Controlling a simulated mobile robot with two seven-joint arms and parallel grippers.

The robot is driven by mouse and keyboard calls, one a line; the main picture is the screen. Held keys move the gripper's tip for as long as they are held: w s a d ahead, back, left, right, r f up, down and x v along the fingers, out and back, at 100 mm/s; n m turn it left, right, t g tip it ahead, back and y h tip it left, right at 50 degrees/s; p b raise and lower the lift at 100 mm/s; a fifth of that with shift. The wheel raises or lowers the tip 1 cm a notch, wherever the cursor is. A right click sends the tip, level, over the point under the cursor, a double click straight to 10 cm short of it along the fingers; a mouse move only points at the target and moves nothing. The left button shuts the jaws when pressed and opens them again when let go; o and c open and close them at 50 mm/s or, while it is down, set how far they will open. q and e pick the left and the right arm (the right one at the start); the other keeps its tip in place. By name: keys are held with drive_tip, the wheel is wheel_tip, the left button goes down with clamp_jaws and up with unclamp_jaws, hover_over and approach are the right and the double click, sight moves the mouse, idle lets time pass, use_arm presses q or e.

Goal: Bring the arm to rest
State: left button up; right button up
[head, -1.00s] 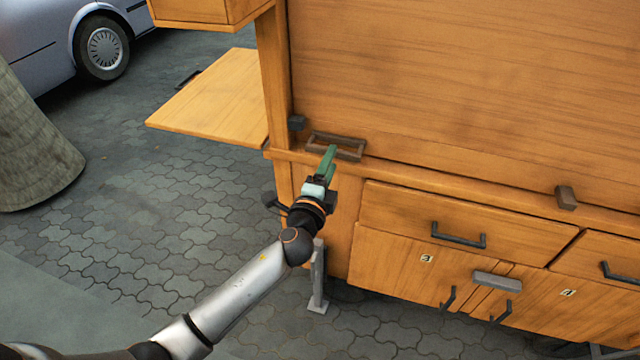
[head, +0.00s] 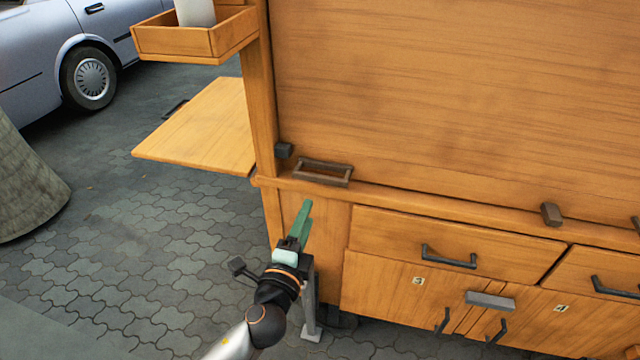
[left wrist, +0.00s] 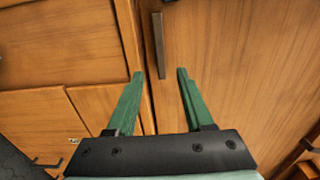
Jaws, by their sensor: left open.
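My left gripper (head: 304,208) has green fingers and is in front of the left end of the wooden cabinet (head: 400,235) in the head view. In the left wrist view its two fingers (left wrist: 160,72) stand apart with nothing between them. A dark bar handle (left wrist: 158,45) on the wood shows beyond the fingertips, apart from them. My right gripper is not in view.
A brown rectangular handle (head: 322,172) lies on the cabinet's ledge. A drawer handle (head: 448,257) juts out at the right. A wooden side shelf (head: 195,125) sticks out at the left. Paved ground (head: 130,250) is open at the left; a car (head: 40,60) stands behind.

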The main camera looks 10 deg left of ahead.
use_arm(q)
drive_tip(key=s+a+f+n+g+p, duration=0.1)
drive_tip(key=s+f+n+g+p, duration=0.2)
drive_tip(key=s, duration=0.4)
drive_tip(key=s+a+f+n+g+h+p, duration=0.1)
drive_tip(key=s+f+n+g+p, duration=0.2)
drive_tip(key=s+f+n, duration=0.3)
drive_tip(key=s+a+f+n+g+p, duration=0.1)
drive_tip(key=s+f+n+g+p, duration=0.1)
drive_tip(key=s+f+n+p, duration=0.2)
drive_tip(key=s+n, duration=0.3)
drive_tip(key=s, duration=0.2)
drive_tip(key=shift+f+g+h, duration=0.25)
drive_tip(key=shift+g+h, duration=0.15)
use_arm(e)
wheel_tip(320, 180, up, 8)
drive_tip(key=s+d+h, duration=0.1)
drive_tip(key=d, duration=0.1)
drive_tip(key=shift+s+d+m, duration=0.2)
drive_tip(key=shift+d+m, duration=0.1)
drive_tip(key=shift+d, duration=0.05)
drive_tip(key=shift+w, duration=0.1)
use_arm(q)
drive_tip(key=shift+w, duration=0.1)
